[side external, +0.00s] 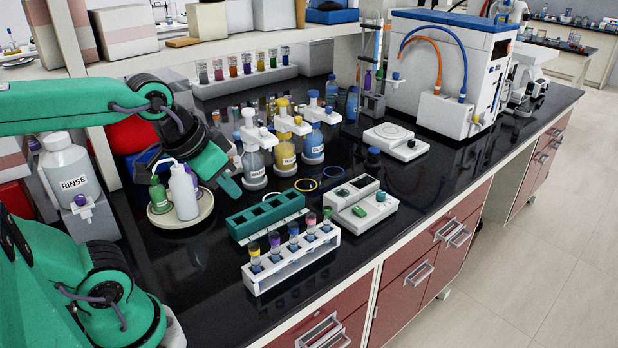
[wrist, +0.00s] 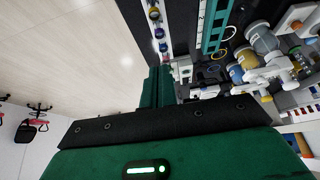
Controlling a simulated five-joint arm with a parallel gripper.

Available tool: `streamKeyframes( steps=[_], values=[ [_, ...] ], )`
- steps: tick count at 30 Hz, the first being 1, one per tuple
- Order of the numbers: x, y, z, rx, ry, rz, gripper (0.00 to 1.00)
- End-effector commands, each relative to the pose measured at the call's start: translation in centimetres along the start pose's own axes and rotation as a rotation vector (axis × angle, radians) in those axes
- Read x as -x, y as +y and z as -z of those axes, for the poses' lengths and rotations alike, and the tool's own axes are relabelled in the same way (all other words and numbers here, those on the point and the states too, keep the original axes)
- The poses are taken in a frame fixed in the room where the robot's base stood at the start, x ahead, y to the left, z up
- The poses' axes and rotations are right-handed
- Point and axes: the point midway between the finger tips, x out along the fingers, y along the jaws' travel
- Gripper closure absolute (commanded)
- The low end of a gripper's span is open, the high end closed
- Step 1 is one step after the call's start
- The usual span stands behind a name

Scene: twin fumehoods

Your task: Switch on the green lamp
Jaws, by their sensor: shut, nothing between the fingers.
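A white box-shaped device (side external: 350,222) stands on the black bench right of the green rack, with green parts on its top. One green piece (side external: 359,211) lies near its front left and another (side external: 381,197) on its right end. I cannot tell which of these is the lamp or whether any is lit. My gripper (side external: 232,190) is above the bench, left of the device and apart from it, beside the white wash bottle. In the wrist view my gripper (wrist: 158,75) has its green fingers together, with nothing between them.
A white rack of capped tubes (side external: 292,262) stands in front of the empty green rack (side external: 268,218). Labelled bottles (side external: 284,152) stand behind. A wash bottle (side external: 184,192) is close to my gripper. A flat white hotplate (side external: 396,140) stands farther back.

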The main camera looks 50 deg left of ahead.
Motion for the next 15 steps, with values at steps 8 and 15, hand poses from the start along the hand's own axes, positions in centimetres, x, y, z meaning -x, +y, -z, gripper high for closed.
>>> streamKeyframes(
  steps=[8,15],
  values=[
    [-0.5,0.1,3.7,0.0,-0.026,-0.001,1.0],
    [-1.6,0.1,7.6,0.0,-0.051,-0.002,1.0]
  ],
)
